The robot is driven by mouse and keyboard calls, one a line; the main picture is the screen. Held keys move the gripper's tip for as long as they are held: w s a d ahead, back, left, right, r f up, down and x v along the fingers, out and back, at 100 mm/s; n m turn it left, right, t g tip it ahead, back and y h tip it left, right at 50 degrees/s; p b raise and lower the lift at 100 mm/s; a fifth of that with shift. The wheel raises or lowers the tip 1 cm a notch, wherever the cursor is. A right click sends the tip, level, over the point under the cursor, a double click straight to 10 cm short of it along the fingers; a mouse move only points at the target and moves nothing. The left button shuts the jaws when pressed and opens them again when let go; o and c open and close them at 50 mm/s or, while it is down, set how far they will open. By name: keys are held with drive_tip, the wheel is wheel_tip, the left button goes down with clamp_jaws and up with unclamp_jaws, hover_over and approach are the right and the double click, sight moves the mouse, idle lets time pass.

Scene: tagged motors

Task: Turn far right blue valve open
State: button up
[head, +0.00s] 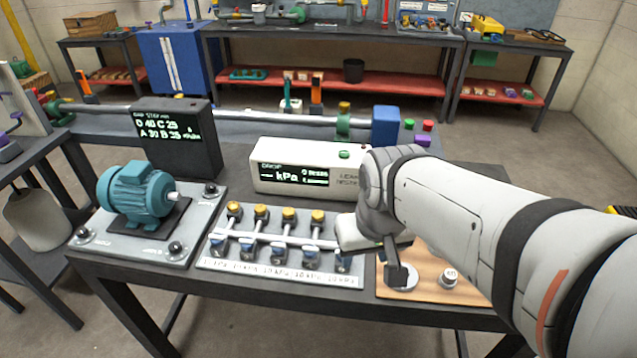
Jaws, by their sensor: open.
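A manifold board (213,265) on the table carries a back row of yellow-capped valves and a front row of blue valves. The far right blue valve (343,263) is at the right end of the front row, just below and left of my gripper. Its handle angle is too small to tell. My gripper (396,272) is open and points down over the board's right edge and the wooden plate, to the right of that valve and apart from it as far as I can see. My gripper and wrist hide the right end of the manifold pipe.
A white pressure display box (308,153) stands behind the valves. A teal motor (136,192) on a grey plate is at left, with a dark display (176,141) behind it. A wooden plate (432,292) with a small round knob (448,277) lies at right.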

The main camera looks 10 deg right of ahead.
drive_tip(key=w+f+g, duration=0.1)
drive_tip(key=w+f, duration=0.1)
drive_tip(key=w, duration=0.2)
drive_tip(key=w+f+m+b, duration=0.1)
drive_tip(key=w+f, duration=0.1)
drive_tip(key=w, duration=0.2)
drive_tip(key=w+f+g+b, duration=0.1)
drive_tip(key=w+f, duration=0.2)
drive_tip(key=w, duration=0.1)
drive_tip(key=shift+w+d+f+g, duration=0.1)
drive_tip(key=shift+w+d+g, duration=0.05)
drive_tip(key=shift+w+g, duration=0.2)
drive_tip(key=shift+w+f+b, duration=0.25)
drive_tip(key=shift+b, duration=0.05)
wheel_tip(320, 180, down, 8)
drive_tip(key=shift+r, duration=0.15)
drive_tip(key=c, duration=1)
drive_tip(key=shift+o, duration=0.2)
